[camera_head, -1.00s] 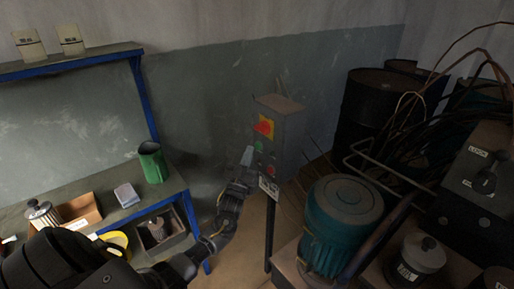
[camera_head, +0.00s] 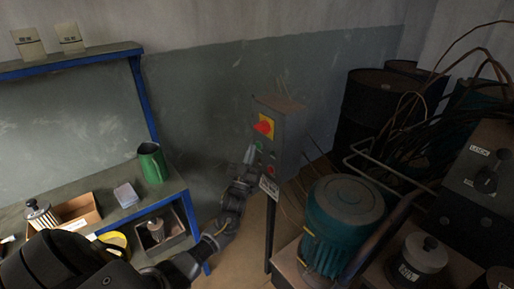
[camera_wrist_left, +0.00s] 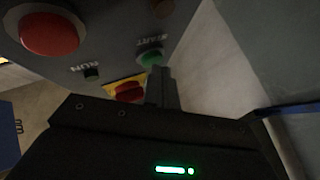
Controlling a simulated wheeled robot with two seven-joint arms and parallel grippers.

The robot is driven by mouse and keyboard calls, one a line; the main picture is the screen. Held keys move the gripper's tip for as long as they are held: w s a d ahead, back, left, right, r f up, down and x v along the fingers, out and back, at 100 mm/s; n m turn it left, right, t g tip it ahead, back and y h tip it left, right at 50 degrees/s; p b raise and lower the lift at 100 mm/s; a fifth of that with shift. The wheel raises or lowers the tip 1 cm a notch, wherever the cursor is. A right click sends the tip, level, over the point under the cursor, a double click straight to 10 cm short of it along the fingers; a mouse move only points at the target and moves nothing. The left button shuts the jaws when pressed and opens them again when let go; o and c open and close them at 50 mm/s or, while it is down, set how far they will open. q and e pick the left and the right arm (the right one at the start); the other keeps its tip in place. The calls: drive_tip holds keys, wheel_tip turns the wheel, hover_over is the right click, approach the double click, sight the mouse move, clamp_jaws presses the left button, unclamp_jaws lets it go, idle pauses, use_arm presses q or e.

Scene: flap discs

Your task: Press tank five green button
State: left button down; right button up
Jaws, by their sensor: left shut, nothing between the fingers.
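The grey control box (camera_head: 290,140) stands on a post in the middle of the head view. The left wrist view shows the green button (camera_wrist_left: 150,57) marked START, a large red button (camera_wrist_left: 48,33) and the red switch (camera_wrist_left: 128,90). My left gripper (camera_head: 249,154) is shut and empty at the box front. Its fingertips (camera_wrist_left: 158,70) overlap the green button's edge in the wrist view; I cannot tell whether they touch it. My right gripper is out of view.
A teal motor (camera_head: 343,215) stands right of the post, with dark drums (camera_head: 378,110) and loose cables behind. A blue-framed bench (camera_head: 165,188) with a green jug (camera_head: 152,164) is at the left. The plate under the box (camera_head: 268,187) is unreadable.

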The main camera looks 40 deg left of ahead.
use_arm(q)
drive_tip(key=shift+w+d, duration=0.1)
drive_tip(key=shift+w, duration=0.2)
idle(0.4)
drive_tip(key=shift+s, duration=0.15)
drive_tip(key=shift+s+a, duration=0.25)
drive_tip(key=shift+s, duration=0.45)
drive_tip(key=shift+s+p, duration=0.1)
drive_tip(key=shift+p, duration=0.25)
drive_tip(key=s, duration=0.1)
drive_tip(key=s+a+p, duration=0.1)
drive_tip(key=s, duration=0.1)
drive_tip(key=s+p, duration=0.1)
drive_tip(key=shift+s+a, duration=0.25)
drive_tip(key=shift+s, duration=0.05)
